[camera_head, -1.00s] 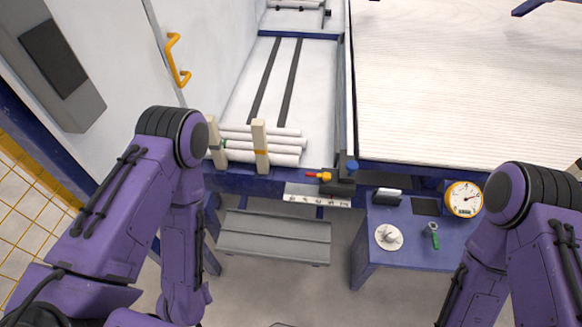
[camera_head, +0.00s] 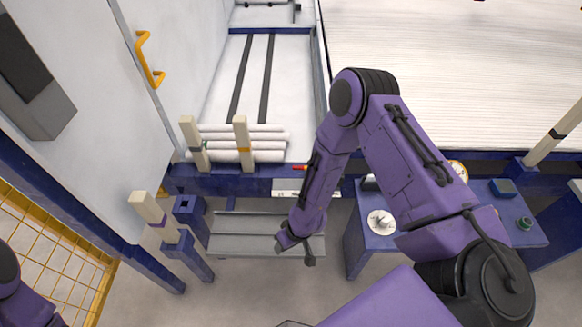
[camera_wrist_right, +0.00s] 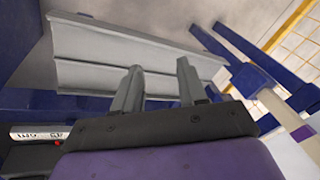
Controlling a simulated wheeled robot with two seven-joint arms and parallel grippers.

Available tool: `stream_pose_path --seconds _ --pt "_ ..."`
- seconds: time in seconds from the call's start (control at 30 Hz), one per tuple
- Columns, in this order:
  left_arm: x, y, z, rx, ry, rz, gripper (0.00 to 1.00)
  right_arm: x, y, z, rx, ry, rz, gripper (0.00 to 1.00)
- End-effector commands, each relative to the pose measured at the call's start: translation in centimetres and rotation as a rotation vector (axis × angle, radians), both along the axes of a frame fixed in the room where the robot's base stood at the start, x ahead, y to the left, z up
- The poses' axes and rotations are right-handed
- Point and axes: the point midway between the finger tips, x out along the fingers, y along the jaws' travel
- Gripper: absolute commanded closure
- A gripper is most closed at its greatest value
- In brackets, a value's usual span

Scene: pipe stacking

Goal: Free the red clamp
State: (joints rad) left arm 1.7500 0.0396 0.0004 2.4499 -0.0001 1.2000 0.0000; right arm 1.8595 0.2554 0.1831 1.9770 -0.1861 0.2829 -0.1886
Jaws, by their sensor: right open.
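The red clamp (camera_head: 300,168) shows only as a small red tip at the front edge of the bench in the head view. My right forearm hides the rest of it. My right gripper (camera_wrist_right: 158,67) is open and empty in the right wrist view, its two grey fingers apart in front of a grey step. In the head view the right arm reaches in across the bench front, and its lower end hangs over the step, below the clamp. My left gripper is out of view; only a piece of the left arm shows at the lower left.
Several white pipes (camera_head: 265,156) lie stacked behind two cream posts at the bench front. The grey step (camera_head: 235,233) stands on the floor below. A blue side table with a white round object (camera_head: 381,222) is at the right. Another cream post (camera_head: 149,208) stands at the left.

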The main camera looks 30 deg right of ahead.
Motion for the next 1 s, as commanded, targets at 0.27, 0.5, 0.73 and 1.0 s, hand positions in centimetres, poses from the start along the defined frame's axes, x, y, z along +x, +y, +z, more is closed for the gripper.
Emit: stream_pose_path --seconds 0.27,0.5,0.73,1.0 --pt "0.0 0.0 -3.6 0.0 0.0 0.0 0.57 18.1 -7.8 8.8 -0.134 -0.062 0.755 0.58" --pt "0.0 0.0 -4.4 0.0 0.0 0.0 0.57 21.5 -17.4 15.6 -0.302 0.026 0.977 0.58" --pt "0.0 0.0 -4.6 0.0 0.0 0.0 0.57 21.4 -18.1 12.7 -0.312 0.043 0.993 0.58" --pt "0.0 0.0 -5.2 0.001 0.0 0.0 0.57 21.5 -18.0 7.1 -0.312 0.041 0.991 0.58"
